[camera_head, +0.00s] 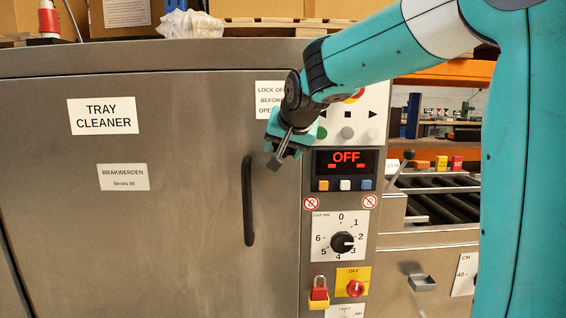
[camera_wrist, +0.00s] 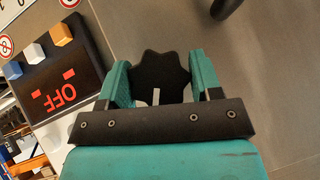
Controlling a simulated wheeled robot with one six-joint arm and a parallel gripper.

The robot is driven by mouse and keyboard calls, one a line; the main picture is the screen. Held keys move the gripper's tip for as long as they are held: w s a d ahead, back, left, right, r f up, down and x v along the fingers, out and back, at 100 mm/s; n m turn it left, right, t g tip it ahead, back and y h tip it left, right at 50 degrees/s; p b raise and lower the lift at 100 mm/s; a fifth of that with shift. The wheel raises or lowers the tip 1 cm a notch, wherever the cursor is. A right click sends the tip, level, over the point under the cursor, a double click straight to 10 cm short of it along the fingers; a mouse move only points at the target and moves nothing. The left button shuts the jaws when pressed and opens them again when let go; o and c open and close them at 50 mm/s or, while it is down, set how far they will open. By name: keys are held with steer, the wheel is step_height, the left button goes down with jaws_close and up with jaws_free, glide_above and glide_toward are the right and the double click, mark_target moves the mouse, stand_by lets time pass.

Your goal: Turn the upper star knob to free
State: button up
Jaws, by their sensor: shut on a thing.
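The upper star knob (camera_wrist: 162,72) is black with a lobed rim and sits between my two teal fingers in the wrist view. A short pale mark (camera_wrist: 156,97) shows at its lower edge. My gripper (camera_wrist: 160,85) is shut on the knob, one finger on each side. In the head view my gripper (camera_head: 287,148) is at the right edge of the tray cleaner's door (camera_head: 190,210), just left of the OFF display. There the gripper covers the knob, and I cannot make out its lobes or any label beside it.
The OFF display (camera_head: 345,160) is close to my gripper's right, with three coloured buttons below it. A black door handle (camera_head: 248,200) is below left. A rotary dial (camera_head: 342,242) and a red switch (camera_head: 355,288) are lower. My arm partly covers the "LOCK OFF" sign (camera_head: 270,99).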

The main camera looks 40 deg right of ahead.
steer(key=m+t+y+b, duration=0.1)
steer(key=b, duration=0.1)
steer(key=m+t+y+b, duration=0.1)
steer(key=t+y+b, duration=0.1)
steer(key=shift+d+f+m, duration=0.15)
steer(key=shift+f+m, duration=0.05)
steer(key=shift+m, duration=0.1)
steer(key=shift+m+t+y+b, duration=0.8)
steer(key=shift+t+y+b, duration=0.1)
steer(key=shift+t+b, duration=0.15)
steer(key=shift+r+m+t+y+b, duration=0.15)
steer(key=shift+m+t+y+b, duration=0.35)
steer(key=shift+m+t+b, duration=0.3)
steer(key=shift+t, duration=0.25)
steer(key=o, duration=0.9)
steer(key=shift+s, duration=0.15)
